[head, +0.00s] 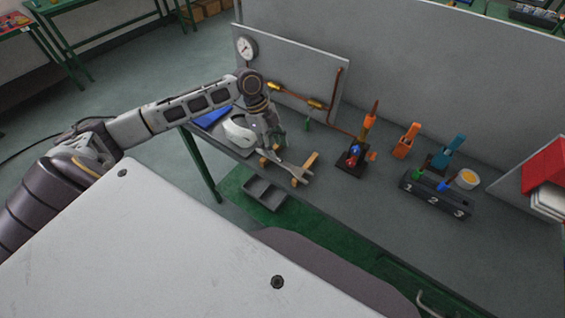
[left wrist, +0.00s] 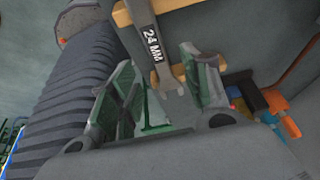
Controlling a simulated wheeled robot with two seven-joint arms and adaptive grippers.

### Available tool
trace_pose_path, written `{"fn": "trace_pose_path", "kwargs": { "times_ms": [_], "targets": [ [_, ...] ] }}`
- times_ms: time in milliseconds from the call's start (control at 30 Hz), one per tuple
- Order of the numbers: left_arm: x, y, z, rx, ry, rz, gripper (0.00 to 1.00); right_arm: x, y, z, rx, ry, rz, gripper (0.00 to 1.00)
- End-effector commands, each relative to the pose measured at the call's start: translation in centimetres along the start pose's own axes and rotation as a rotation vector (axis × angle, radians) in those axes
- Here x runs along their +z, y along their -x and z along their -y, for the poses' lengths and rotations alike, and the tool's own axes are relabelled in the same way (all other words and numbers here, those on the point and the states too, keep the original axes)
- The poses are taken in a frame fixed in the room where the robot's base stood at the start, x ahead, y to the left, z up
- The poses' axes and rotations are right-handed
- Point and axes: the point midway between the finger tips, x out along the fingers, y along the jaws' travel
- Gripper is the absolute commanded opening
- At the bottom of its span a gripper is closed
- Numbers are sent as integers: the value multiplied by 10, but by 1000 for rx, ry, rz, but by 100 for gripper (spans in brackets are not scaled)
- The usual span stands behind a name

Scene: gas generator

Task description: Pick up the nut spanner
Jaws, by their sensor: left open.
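The nut spanner (head: 291,169) is a grey metal wrench resting across a wooden holder (head: 304,170) on the workbench. In the left wrist view the spanner (left wrist: 156,42) is marked "24 MM", and its forked end lies in the space between my fingers. My left gripper (head: 271,145) is over the left part of the spanner in the head view. In the left wrist view the left gripper (left wrist: 160,88) is open, with a green-padded finger on each side of the spanner. I cannot tell whether either finger touches it. My right gripper is not in view.
A torch-like orange tool on a stand (head: 353,158), orange (head: 406,141) and teal (head: 450,152) tools, and a numbered black block (head: 435,194) stand to the right. A gauge panel (head: 292,68) rises behind.

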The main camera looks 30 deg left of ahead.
Motion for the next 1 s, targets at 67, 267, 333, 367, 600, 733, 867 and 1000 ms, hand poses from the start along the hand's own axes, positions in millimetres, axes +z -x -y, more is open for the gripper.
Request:
{"fn": "trace_pose_path", "kwargs": {
  "times_ms": [67,267,333,367,600,733,867,1000],
  "targets": [
    [0,0,0,0,0,0,47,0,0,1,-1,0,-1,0],
    [0,0,0,0,0,0,47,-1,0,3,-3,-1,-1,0],
    [0,-2,0,1,0,0,47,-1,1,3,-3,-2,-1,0],
    [0,-4,0,1,0,0,47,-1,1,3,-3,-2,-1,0],
    [-3,-25,-2,2,1,-1,47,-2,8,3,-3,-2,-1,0],
    [-3,-40,-2,1,0,-1,47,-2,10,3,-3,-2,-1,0],
    [-2,-49,-2,1,0,0,47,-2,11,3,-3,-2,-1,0],
    [-2,-52,-2,0,0,2,47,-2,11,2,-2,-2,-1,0]
  ]
}}
